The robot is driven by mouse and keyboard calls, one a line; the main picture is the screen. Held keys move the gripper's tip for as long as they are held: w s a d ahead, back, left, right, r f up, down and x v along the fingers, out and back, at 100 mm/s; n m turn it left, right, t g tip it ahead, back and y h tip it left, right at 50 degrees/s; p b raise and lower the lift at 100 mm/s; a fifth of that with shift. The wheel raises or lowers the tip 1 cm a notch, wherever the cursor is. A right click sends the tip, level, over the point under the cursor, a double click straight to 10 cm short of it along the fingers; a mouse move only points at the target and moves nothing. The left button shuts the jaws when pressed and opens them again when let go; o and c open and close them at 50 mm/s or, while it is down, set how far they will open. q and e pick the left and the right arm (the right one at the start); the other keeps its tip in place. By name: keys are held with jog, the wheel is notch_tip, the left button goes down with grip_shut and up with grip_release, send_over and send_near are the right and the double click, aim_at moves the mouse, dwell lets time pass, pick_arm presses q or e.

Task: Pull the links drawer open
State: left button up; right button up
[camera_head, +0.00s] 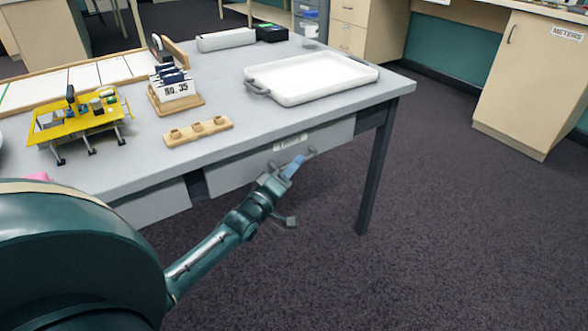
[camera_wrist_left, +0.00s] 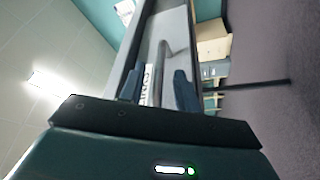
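The links drawer (camera_head: 335,134) is a grey front under the table's near edge, with a small white label (camera_head: 290,141). It looks shut, close under the tabletop. My left gripper (camera_head: 293,165) is in front of it, its blue fingers at the grey drawer handle (camera_head: 311,152). In the left wrist view, the two fingers (camera_wrist_left: 158,88) stand apart, with the grey handle (camera_wrist_left: 166,52) and the label (camera_wrist_left: 148,84) showing between and beyond them. I see a gap beside the handle; contact is not clear. My right gripper is not in view.
The grey table (camera_head: 225,105) bears a white tray (camera_head: 310,80), a yellow model (camera_head: 78,122), a wooden block with pegs (camera_head: 198,131) and a "NO. 35" stand (camera_head: 175,90). A table leg (camera_head: 377,170) stands right of the drawer. The carpet (camera_head: 450,240) in front is clear.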

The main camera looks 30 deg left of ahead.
pick_arm(q)
jog(key=shift+w+r, duration=0.1)
jog(key=shift+w, duration=0.3)
jog(key=shift+c, duration=0.2)
grip_shut()
